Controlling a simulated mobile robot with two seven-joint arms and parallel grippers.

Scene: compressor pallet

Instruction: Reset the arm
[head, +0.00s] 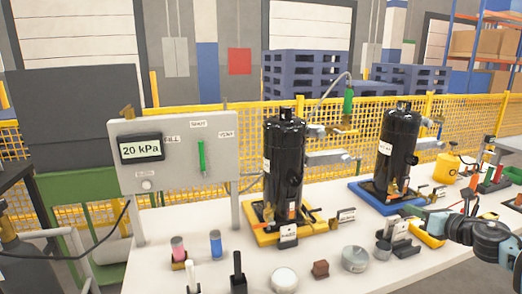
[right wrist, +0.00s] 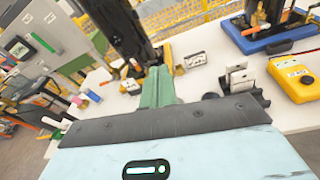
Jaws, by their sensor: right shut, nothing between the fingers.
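My right arm comes in from the right edge of the head view, over the right part of the white table (head: 330,276). Its right gripper (head: 408,211) points left, near the blue tray (head: 365,200) under the right black compressor (head: 396,150). In the right wrist view the narrow green fingers (right wrist: 158,86) are together with nothing held between them. A black compressor (right wrist: 118,28) rises just beyond the fingertips there. My left gripper is in neither view.
The left compressor (head: 284,160) stands on a yellow tray (head: 262,236). A grey panel (head: 180,180) reads 20 kPa. Small cylinders, a round tin (head: 355,259) and a white disc (head: 284,279) lie along the front. A yellow box (right wrist: 295,78) is right of my wrist.

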